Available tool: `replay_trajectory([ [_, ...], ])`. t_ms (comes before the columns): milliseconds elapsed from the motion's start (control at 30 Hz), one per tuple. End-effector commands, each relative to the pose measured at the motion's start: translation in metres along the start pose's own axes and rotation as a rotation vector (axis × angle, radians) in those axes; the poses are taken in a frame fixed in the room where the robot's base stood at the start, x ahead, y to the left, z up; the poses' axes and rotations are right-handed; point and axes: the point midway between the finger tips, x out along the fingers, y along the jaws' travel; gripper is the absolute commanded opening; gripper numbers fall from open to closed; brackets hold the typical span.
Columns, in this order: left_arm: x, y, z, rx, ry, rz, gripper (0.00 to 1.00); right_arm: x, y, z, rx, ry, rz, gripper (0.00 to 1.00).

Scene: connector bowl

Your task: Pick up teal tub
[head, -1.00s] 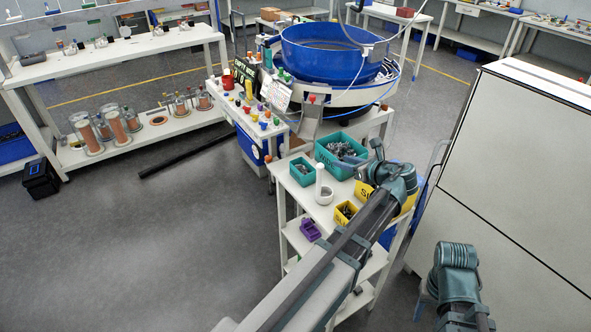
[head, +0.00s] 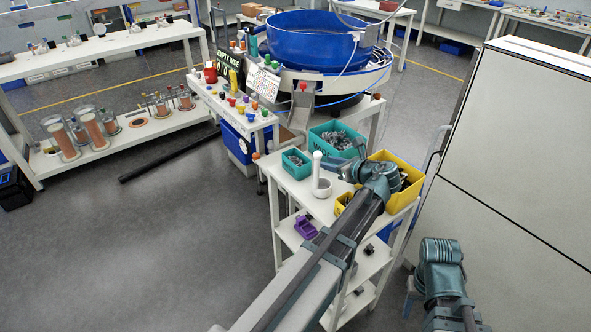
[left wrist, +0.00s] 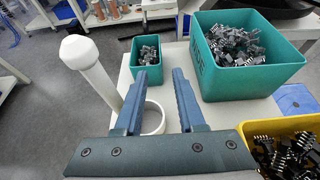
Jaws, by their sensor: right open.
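A small teal tub (head: 296,163) of grey metal parts stands at the left back of the white cart top. It also shows in the left wrist view (left wrist: 146,53), just beyond the fingertips. A larger teal bin (head: 325,138) of similar parts stands behind and to its right, also at the right of the left wrist view (left wrist: 222,82). My left gripper (head: 338,166) is over the cart, right of the small tub. In the left wrist view its fingers (left wrist: 161,80) are apart with nothing gripped. My right gripper (head: 411,290) is at lower right, partly hidden by its arm, away from the cart.
A white mortar with upright pestle (head: 318,172) stands near my left gripper; the pestle is left of the fingers in the wrist view. A yellow bin (head: 402,196) is at the right. A blue bowl feeder (head: 310,45) stands behind. A tall white cabinet is right.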

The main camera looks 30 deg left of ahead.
Motion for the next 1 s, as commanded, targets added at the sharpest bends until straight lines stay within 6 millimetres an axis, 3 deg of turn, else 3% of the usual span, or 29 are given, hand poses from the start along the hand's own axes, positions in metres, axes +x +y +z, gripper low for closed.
replay_trajectory([
  [133, 0.012, -0.001, -0.001, 0.000, 0.000, 0.001, 0.39, 0.006, -0.001, 0.000, 0.000, 0.000, 0.000, 0.50],
  [500, 0.074, -0.001, -0.002, -0.001, 0.001, 0.001, 0.39, 0.029, -0.003, -0.002, 0.000, 0.000, 0.000, 0.50],
  [1000, 0.097, -0.001, -0.001, -0.001, 0.000, 0.001, 0.39, 0.038, -0.004, -0.002, 0.000, 0.000, 0.000, 0.50],
])
